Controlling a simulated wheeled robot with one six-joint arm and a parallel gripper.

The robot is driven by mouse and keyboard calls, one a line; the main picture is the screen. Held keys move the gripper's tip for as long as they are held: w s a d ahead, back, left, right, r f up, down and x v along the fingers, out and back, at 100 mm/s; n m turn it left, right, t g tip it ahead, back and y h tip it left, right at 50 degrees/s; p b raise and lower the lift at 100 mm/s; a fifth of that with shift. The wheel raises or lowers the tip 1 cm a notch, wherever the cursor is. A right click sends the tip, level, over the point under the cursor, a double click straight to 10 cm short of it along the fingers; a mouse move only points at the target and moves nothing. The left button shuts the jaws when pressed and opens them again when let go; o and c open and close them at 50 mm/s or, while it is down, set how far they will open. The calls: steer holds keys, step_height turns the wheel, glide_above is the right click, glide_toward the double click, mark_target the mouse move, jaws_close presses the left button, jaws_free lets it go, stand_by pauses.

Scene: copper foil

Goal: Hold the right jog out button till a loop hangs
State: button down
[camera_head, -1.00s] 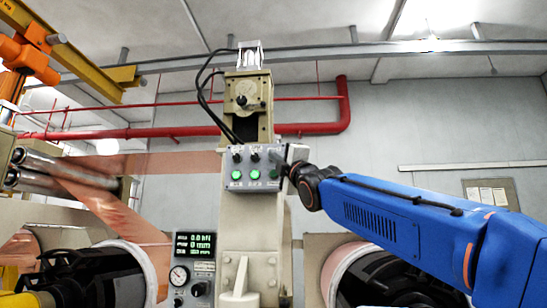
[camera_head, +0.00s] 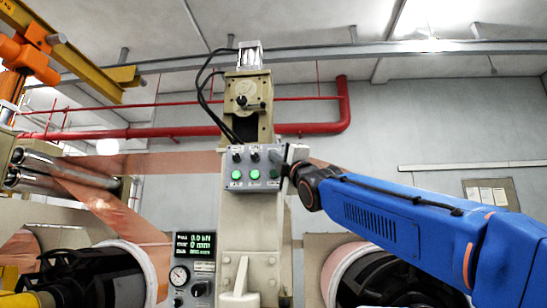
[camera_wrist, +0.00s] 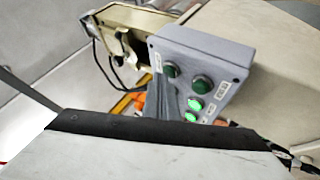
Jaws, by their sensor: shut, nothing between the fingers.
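A grey button box (camera_head: 232,187) is mounted on the beige machine column, with a row of green buttons and dark knobs above them. The left button (camera_head: 237,174) and middle button (camera_head: 254,174) glow green. The right button (camera_head: 273,174) is small and partly covered by my gripper (camera_head: 278,161), which is at the box's right end. In the wrist view my shut, empty gripper (camera_wrist: 170,98) is in front of the box (camera_wrist: 217,50), close to the green buttons. I cannot tell whether its tips touch a button. Copper foil (camera_head: 180,161) spans from the left rollers to the column.
The left reel (camera_head: 150,272) and right reel (camera_head: 335,275) flank the column. A display (camera_head: 195,245) and gauge (camera_head: 179,275) are at lower left of the column. Red pipes (camera_head: 300,129) run behind it. A yellow hoist beam (camera_head: 75,60) is at upper left.

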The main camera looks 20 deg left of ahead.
steer(key=shift+s, duration=0.1)
stand_by(0.7)
steer(key=shift+s+d, duration=0.2)
steer(key=shift+s, duration=0.5)
steer(key=shift+s+d, duration=0.2)
steer(key=shift+s, duration=0.6)
steer(key=shift+s+d, duration=0.2)
steer(key=shift+s, duration=0.65)
steer(key=shift+s+d, duration=0.2)
steer(key=shift+s, duration=0.6)
